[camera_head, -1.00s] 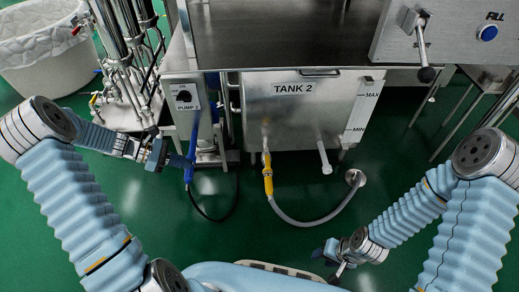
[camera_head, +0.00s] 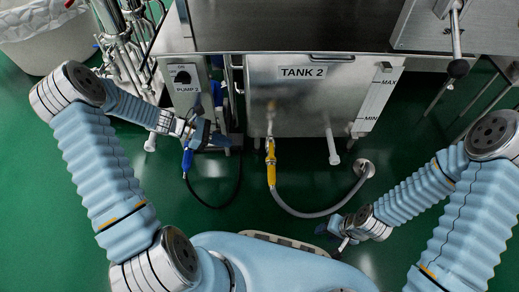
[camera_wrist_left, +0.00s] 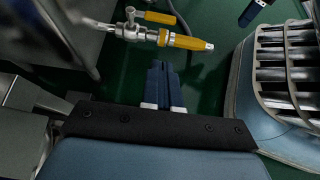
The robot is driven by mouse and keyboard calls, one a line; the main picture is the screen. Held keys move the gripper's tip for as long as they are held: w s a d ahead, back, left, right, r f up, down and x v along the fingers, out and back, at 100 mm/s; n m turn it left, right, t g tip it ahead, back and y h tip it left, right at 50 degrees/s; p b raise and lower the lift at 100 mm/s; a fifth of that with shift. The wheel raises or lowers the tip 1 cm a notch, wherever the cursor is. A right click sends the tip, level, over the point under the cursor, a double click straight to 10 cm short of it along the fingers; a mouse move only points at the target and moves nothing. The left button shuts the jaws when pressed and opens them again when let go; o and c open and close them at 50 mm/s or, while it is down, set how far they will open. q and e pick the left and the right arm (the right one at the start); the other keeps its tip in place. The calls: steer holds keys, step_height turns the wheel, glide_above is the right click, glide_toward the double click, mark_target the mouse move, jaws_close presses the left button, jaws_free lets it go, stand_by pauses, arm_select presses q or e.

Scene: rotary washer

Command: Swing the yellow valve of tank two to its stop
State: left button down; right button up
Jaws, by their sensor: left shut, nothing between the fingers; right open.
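Tank two (camera_head: 300,103) is a steel box labelled TANK 2. Its yellow valve (camera_head: 271,160) hangs at the lower left of its front. In the left wrist view the valve's yellow lever (camera_wrist_left: 160,18) lies along the pipe, beside a yellow sleeve (camera_wrist_left: 186,41). My left gripper (camera_head: 208,134) is left of the valve, in front of the pump panel, and apart from the valve. In the wrist view its fingers (camera_wrist_left: 160,66) are shut and empty, just below the valve. My right gripper (camera_head: 337,243) is open, low and right of the valve; its fingertips are small here.
A grey hose (camera_head: 308,213) curves from the valve to a floor fitting (camera_head: 364,168). A white spout (camera_head: 332,147) sticks out right of the valve. The PUMP 2 panel (camera_head: 186,85) and a blue-ended black hose (camera_head: 187,162) are at the left. Green floor between is open.

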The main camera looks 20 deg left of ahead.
arm_select(q)
steer(key=b, duration=0.2)
glide_toward(271, 147)
step_height(271, 147, down, 5)
steer(key=d, duration=0.1)
steer(key=shift+w+d+r, duration=0.1)
steer(key=shift+d+r, duration=0.1)
steer(key=shift+d, duration=0.75)
steer(key=shift+d+r, duration=0.25)
steer(key=shift+d, duration=0.7)
